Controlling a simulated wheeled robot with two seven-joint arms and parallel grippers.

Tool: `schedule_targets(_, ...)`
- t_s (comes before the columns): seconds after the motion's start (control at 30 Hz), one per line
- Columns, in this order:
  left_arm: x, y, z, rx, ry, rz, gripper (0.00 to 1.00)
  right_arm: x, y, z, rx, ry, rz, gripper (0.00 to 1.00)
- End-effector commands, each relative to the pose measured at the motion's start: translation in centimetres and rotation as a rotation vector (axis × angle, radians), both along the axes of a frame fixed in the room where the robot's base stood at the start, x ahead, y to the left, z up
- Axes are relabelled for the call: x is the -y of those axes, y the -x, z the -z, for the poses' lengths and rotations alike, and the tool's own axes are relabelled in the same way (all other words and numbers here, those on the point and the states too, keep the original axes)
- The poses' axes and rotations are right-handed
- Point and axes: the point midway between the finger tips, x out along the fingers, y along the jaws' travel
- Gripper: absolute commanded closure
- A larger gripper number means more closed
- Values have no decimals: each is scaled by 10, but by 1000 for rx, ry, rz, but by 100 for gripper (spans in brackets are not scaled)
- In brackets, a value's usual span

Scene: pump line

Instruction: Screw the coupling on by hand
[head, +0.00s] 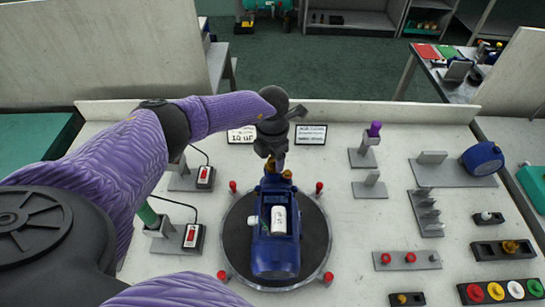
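A dark blue pump (275,262) with a white cylinder (279,220) on top lies on a round dark turntable (318,235) in the middle of the bench. Small brass-coloured parts (287,174) show at its far end. My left gripper (272,158) points down at that far end, close to or touching it. The gripper's own body hides its fingertips, so I cannot tell whether it is open or shut, or whether it holds anything. I cannot make out for sure which part is the coupling. My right gripper is not in view.
Red posts (319,187) stand around the turntable. Switch boxes (193,237) with cables are at left. At right are a purple-topped tool (374,131), a blue round part (482,158) on a grey stand, a brass part (510,247) in a holder and coloured rings (515,290).

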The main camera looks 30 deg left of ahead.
Motion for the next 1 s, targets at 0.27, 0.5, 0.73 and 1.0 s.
schedule_targets(0.27,0,0,-4,1,1,-148,37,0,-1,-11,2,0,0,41)
schedule_targets(0.5,0,0,0,1,0,-307,37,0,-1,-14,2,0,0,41)
schedule_targets(0.73,0,0,-2,1,0,-397,37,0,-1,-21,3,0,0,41)
schedule_targets(1.0,0,0,0,1,0,-405,60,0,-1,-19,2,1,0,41)
